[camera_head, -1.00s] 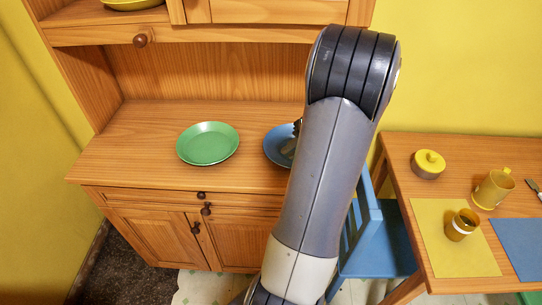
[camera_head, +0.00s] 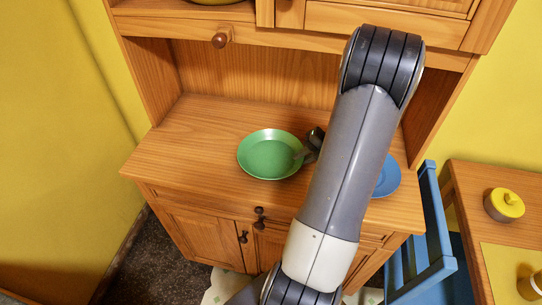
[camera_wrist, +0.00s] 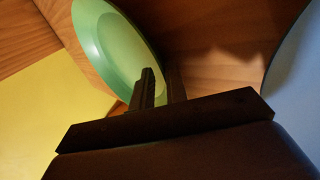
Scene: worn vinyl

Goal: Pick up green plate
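The green plate (camera_head: 264,148) lies on the wooden counter of the hutch, left of my arm in the head view. My gripper (camera_head: 306,151) is at the plate's right rim, with one fingertip over the inside of the plate. In the wrist view the green plate (camera_wrist: 105,38) fills the upper left. The two dark fingers of my gripper (camera_wrist: 160,85) stand a little apart there, at the plate's rim, which seems to run between them. I cannot tell whether they press on it. My arm hides part of the counter.
A blue plate (camera_head: 387,178) lies right of the green one, partly behind my arm. The hutch's upper cabinet (camera_head: 350,50) overhangs the counter. A blue chair (camera_head: 430,240) and a table (camera_head: 475,192) with a yellow-lidded pot (camera_head: 505,205) stand at the right. The counter's left part is clear.

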